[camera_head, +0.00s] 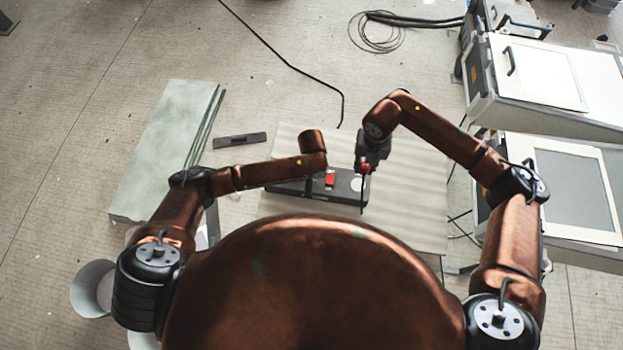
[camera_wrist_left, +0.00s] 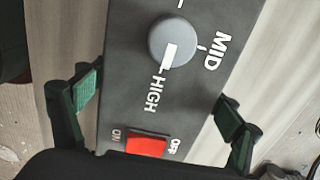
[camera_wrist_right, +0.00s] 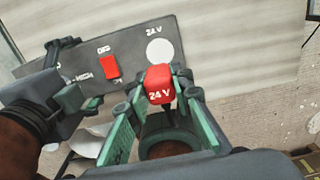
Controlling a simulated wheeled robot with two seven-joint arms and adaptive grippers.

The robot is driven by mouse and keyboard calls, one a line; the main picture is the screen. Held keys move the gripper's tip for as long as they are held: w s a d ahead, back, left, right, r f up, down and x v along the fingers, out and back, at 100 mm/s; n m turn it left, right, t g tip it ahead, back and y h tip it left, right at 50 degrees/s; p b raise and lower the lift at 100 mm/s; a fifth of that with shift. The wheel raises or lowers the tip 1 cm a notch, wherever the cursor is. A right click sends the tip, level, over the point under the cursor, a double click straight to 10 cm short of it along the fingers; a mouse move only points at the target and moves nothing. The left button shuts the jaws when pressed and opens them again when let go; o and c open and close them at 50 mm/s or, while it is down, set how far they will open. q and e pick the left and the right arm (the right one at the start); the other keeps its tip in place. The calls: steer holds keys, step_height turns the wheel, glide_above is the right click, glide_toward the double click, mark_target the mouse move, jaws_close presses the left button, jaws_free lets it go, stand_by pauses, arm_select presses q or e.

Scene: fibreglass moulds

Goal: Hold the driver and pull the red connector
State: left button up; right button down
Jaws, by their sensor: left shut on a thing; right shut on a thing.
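The driver (camera_head: 345,190) is a dark flat box lying on the pale sheet. It carries a grey knob (camera_wrist_left: 172,42), a red on/off switch (camera_wrist_left: 146,145) and a white round 24 V spot (camera_wrist_right: 160,51). My left gripper (camera_wrist_left: 158,103) is shut across the driver, one finger on each long side; in the head view my arm hides its fingers. My right gripper (camera_wrist_right: 158,95) is shut on the red connector (camera_wrist_right: 159,84), marked 24 V. The connector (camera_head: 366,168) is held apart from the white spot, with a dark cable hanging below.
A pale corrugated sheet (camera_head: 415,205) lies under the driver. A dark bar (camera_head: 240,140) and a long greenish slab (camera_head: 160,145) lie to the left. White cabinets (camera_head: 530,75) stand at the right. A black cable (camera_head: 300,70) runs across the open floor behind.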

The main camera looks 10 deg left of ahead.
arm_select(q)
steer(key=o, duration=2)
steer(key=shift+r, duration=0.1)
step_height(320, 180, up, 12)
steer(key=shift+f, duration=0.1)
